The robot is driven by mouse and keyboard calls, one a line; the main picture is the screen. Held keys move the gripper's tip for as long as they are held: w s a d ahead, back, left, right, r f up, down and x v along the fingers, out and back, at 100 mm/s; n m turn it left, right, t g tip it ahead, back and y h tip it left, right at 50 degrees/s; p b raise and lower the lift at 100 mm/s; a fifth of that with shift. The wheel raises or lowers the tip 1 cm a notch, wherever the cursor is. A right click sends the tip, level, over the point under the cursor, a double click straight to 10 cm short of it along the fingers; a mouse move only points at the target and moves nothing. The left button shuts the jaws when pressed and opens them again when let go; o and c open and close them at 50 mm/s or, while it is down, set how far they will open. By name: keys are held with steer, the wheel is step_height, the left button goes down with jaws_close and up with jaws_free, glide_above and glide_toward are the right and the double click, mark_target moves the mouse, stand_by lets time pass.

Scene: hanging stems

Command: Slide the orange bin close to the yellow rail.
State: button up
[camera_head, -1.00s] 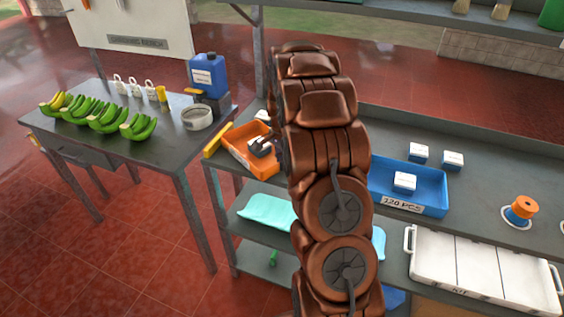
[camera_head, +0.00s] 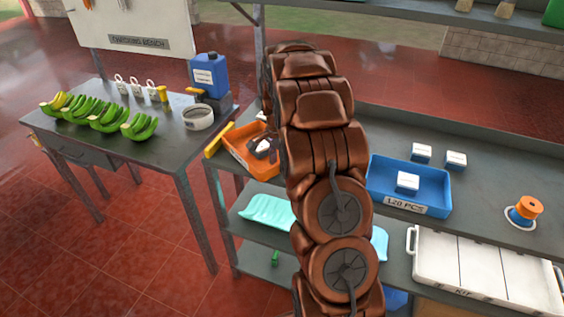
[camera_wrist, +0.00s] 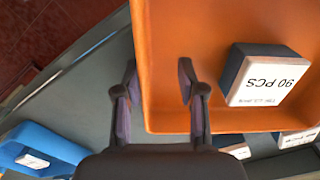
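The orange bin (camera_head: 236,150) stands at the left end of the shelf bench, partly behind my arm. It holds a box labelled 90 PCS (camera_wrist: 268,75). The yellow rail (camera_head: 217,139) runs along the bench's left edge, just left of the bin; I cannot tell whether they touch. The rail does not show in the wrist view. In the wrist view my gripper (camera_wrist: 158,84) is open. Its fingers straddle one wall of the orange bin, one finger outside and one over the inside, with gaps visible. My arm mostly hides the gripper in the head view.
A blue bin (camera_head: 430,207) with a white box stands right of my arm. More white boxes (camera_head: 421,152), an orange spool (camera_head: 529,208) and a white KIT case (camera_head: 440,265) lie farther right. The left table (camera_head: 165,170) holds bananas and a blue jug (camera_head: 209,75).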

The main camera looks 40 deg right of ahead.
steer(key=o, duration=0.3)
steer(key=shift+w+a, duration=0.25)
steer(key=shift+w, duration=0.2)
steer(key=shift+o, duration=1)
steer(key=shift+s+d, duration=0.1)
steer(key=shift+s, duration=0.1)
steer(key=shift+d, duration=0.1)
step_height(320, 180, up, 12)
steer(key=shift+c, duration=0.3)
